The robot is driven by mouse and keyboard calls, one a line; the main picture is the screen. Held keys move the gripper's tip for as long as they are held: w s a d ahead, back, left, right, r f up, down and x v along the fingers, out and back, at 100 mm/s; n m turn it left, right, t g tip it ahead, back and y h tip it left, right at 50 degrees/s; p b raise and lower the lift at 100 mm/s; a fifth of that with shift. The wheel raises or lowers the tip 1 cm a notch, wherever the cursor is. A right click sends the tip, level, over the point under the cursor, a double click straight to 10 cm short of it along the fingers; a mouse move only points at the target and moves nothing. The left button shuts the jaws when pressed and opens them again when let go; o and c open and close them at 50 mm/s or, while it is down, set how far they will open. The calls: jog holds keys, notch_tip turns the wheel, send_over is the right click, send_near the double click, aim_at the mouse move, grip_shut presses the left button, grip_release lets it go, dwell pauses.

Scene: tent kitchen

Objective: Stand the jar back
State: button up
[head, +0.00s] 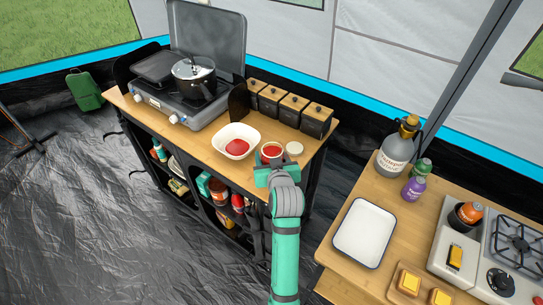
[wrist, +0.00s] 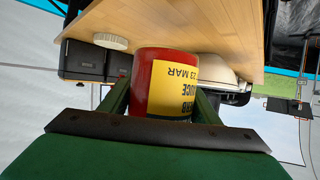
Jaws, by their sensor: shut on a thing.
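The red jar (head: 271,151) is open at the top, shows red sauce inside and looks upright near the front right of the wooden counter. In the wrist view, which is upside down, the jar (wrist: 150,82) shows a yellow label. My gripper (head: 270,163) is shut on the jar, with a finger on each side. I cannot tell whether the jar's base touches the counter. A white lid (head: 294,148) lies on the counter just right of the jar. It also shows in the wrist view (wrist: 110,41).
A white bowl (head: 222,147) with red sauce stands just left of the jar. A stove with a pot (head: 196,79) stands at the left. A second counter at the right holds a white tray (head: 364,234) and a large bottle (head: 397,150).

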jog(key=shift+w+f, duration=0.25)
jog(key=shift+f, duration=1.5)
jog(key=shift+a+f, duration=0.1)
jog(key=shift+f, duration=0.05)
jog(key=o, duration=1.6)
jog(key=shift+c, duration=0.2)
